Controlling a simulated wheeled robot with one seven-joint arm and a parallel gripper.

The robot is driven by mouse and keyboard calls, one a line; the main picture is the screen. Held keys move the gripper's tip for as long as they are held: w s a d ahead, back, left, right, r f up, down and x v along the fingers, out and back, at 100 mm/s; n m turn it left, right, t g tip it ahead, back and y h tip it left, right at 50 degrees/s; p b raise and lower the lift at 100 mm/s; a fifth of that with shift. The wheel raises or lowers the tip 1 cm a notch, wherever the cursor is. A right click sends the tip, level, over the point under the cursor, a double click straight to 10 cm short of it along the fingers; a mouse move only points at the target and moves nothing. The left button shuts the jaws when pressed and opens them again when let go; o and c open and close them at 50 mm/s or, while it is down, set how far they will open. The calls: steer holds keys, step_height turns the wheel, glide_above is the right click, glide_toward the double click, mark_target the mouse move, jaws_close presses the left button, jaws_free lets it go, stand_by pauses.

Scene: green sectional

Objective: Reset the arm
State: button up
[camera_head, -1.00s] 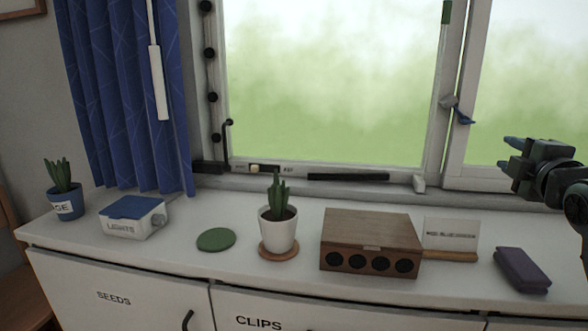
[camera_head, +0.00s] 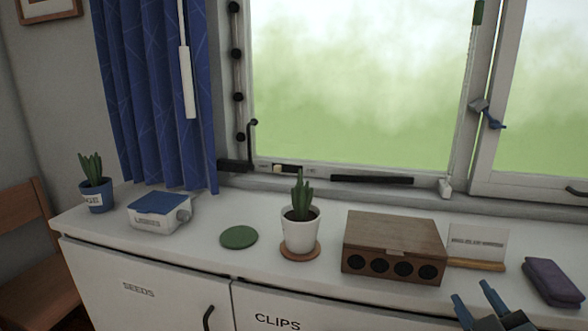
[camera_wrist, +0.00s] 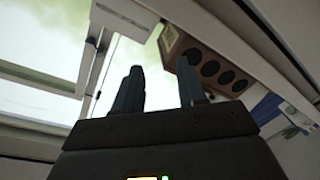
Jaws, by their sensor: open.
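My gripper (camera_head: 475,302) is at the lower right of the head view, in front of the cabinet. Its two blue-grey fingers point up and are apart, with nothing between them. In the wrist view my gripper (camera_wrist: 160,90) also shows parted, empty fingers, with the window and the wooden box beyond them. Most of my arm is outside the head view.
A white cabinet top (camera_head: 345,285) holds a wooden box (camera_head: 395,238), a purple case (camera_head: 553,281), a white-potted plant (camera_head: 300,235), a green disc (camera_head: 239,237), a LIGHTS box (camera_head: 160,213) and a blue-potted plant (camera_head: 97,196). A window (camera_head: 350,90) stands behind.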

steer(key=s+a+f+m, duration=0.3)
steer(key=s+a+f, duration=0.2)
steer(key=s, duration=0.4)
steer(key=s+a+m+g+y, duration=0.2)
steer(key=s+m+y, duration=0.1)
steer(key=s, duration=2.5)
steer(key=shift+s+a+g, duration=0.3)
steer(key=shift+s+a, duration=0.05)
